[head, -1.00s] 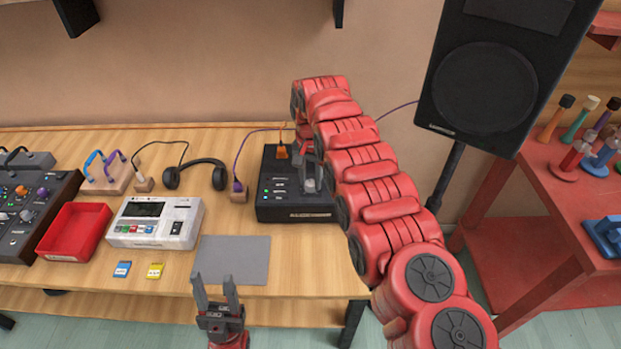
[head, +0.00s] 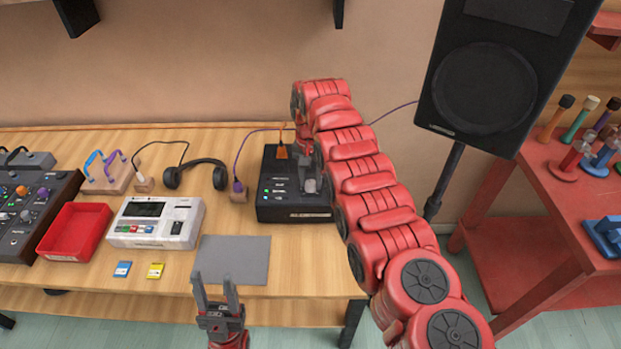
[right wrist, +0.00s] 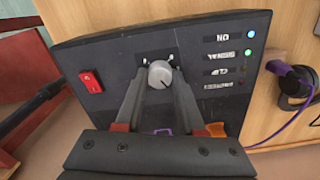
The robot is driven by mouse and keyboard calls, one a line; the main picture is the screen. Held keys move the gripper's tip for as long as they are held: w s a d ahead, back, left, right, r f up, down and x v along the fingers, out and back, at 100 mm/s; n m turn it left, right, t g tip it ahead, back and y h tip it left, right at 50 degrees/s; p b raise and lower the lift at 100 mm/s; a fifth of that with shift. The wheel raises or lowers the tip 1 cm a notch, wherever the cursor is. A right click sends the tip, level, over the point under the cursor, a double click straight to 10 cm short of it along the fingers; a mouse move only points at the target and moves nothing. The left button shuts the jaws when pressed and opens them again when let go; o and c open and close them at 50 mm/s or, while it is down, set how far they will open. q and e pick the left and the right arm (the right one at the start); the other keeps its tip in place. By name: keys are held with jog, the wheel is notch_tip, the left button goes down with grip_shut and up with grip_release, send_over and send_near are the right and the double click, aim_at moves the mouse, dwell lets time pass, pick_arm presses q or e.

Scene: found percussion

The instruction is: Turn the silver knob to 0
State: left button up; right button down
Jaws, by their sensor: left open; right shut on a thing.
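The silver knob (right wrist: 160,74) sits on the dark top panel of the black box (head: 292,214), beside rows of small labels. In the right wrist view a thin dark mark on the knob points toward the lower right of the picture. My right gripper (right wrist: 158,82) is shut on the knob, one finger on each side. In the head view the right arm reaches over the box's right side and partly hides it; the knob (head: 310,186) shows small there. My left gripper (head: 214,284) is open and empty near the table's front edge, below the grey mat.
A red switch (right wrist: 91,81) and lit indicators (right wrist: 250,33) are on the box's panel. Headphones (head: 202,166), a white device (head: 155,223), a red tray (head: 74,232) and a grey mat (head: 233,260) lie to the left. A black speaker (head: 490,75) stands at the right.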

jog(key=n, duration=0.3)
jog(key=shift+s+f+n, duration=0.1)
jog(key=shift+f+n, duration=0.05)
jog(key=shift+n, duration=0.15)
jog(key=n, duration=0.2)
jog(key=shift+n+b, duration=0.35)
jog(key=shift+n, duration=0.05)
jog(key=n, duration=0.3)
jog(key=shift+n, duration=0.3)
jog(key=n, duration=0.6)
jog(key=shift+n, duration=2.3)
jog(key=c, duration=0.5)
grip_release()
